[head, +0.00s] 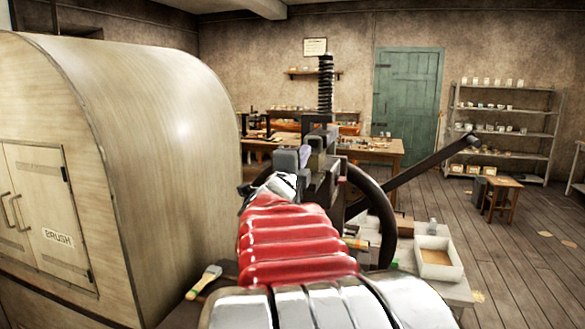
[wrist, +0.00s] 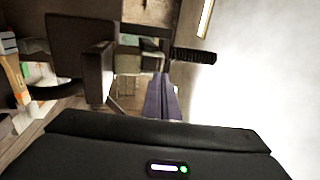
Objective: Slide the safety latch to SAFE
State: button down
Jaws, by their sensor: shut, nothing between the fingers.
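The dark handwheel press (head: 322,135) stands ahead of my arm in the head view, with an upright threaded screw (head: 325,85) and a black handwheel (head: 382,215). My gripper (head: 296,157) is at the near left side of the press head, its violet-grey fingers small in this view. In the wrist view my gripper (wrist: 163,84) is shut and empty, fingers together in the middle. A dark press part (wrist: 95,65) is to their left, apart from them in the picture. I cannot make out the safety latch or its markings for certain.
A large rounded wooden cabinet (head: 150,130) marked BRUSH fills the left. A brush (head: 205,281) lies low beside my arm. A white tray (head: 438,262) sits on the bench right of the press. A long dark lever (head: 425,165) reaches up right. Open floor lies further right.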

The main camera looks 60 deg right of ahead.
jog(key=v, duration=0.7)
dwell(0.4)
jog(key=w+a+f+n+t+y, duration=0.4)
jog(key=w+a+n+t+y, duration=0.25)
jog(key=w+a+n, duration=0.4)
jog(key=w+a+f+n+t+y, duration=0.1)
jog(key=w+a+f+n+y, duration=0.2)
jog(key=a, duration=0.6)
jog(key=w+a+f+n+t+y, duration=0.2)
jog(key=a+f+n+y, duration=0.25)
jog(key=a, duration=0.35)
jog(key=s+a+f+n+g+y, duration=0.3)
jog(key=s+a+f+n, duration=0.25)
jog(key=a, duration=0.35)
jog(key=s+a+f+n+g+y, duration=0.3)
jog(key=s+a+f+n, duration=0.25)
jog(key=a, duration=0.35)
jog(key=s+a+f+n+g, duration=0.1)
jog(key=s+f+n+g, duration=0.1)
jog(key=s+f+n, duration=0.2)
jog(key=s+f, duration=0.1)
jog(key=s, duration=0.1)
jog(key=shift+s+a+f+g, duration=0.2)
jog(key=shift+s+a+g, duration=0.1)
jog(key=shift+s+g, duration=0.1)
